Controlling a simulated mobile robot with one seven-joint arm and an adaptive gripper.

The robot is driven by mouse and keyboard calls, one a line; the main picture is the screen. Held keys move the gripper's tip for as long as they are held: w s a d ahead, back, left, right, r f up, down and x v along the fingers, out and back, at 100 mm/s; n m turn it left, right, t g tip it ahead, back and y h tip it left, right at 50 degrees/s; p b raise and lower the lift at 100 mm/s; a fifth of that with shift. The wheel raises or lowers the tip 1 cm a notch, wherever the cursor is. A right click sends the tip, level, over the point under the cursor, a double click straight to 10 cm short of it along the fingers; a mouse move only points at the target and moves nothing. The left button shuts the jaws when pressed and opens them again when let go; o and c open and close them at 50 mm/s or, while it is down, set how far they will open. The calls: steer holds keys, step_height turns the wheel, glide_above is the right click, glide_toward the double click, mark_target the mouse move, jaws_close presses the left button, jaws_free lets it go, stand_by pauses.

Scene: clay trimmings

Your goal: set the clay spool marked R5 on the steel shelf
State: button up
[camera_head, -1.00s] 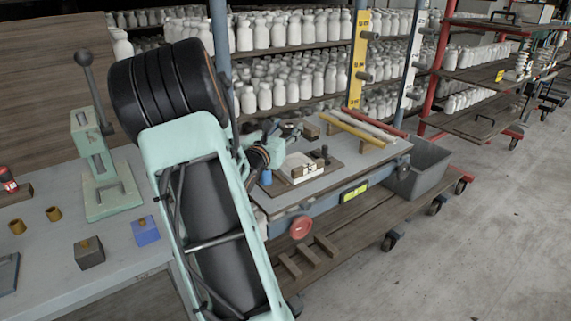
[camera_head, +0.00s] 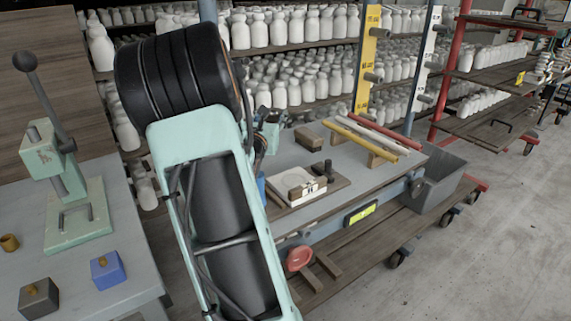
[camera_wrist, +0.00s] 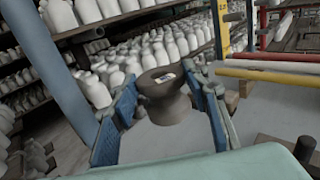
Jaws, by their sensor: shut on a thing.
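My gripper (camera_wrist: 166,98) shows in the wrist view, its two blue fingers closed on the sides of a dark brown clay spool (camera_wrist: 160,84). The spool has a wide top, a narrow waist and a small pale label (camera_wrist: 166,77) too small to read. It is held up with its top facing the camera, above a grey surface. In the head view the spool is hidden behind my arm. A rack with red posts (camera_head: 448,70) and dark boards stands at the right; I cannot tell whether it is the steel shelf.
Racks of white bottles (camera_head: 290,90) stand behind. A green press (camera_head: 68,195) stands left. Floor is clear at right.

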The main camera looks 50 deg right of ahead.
steer(key=shift+w+d, duration=0.25)
steer(key=shift+d, duration=0.2)
steer(key=shift+w+a, duration=0.1)
steer(key=shift+w, duration=0.15)
steer(key=w+a+f+b, duration=0.2)
steer(key=w+a+f, duration=0.6)
steer(key=a, duration=0.1)
steer(key=shift+w+f, duration=0.4)
steer(key=shift+w+a+f, duration=0.25)
steer(key=shift+f, duration=0.2)
step_height(320, 180, down, 3)
steer(key=shift+w+f+b, duration=0.1)
steer(key=shift+f+b, duration=0.05)
steer(key=shift+b, duration=0.45)
steer(key=o, duration=1.4)
steer(key=shift+c, duration=0.2)
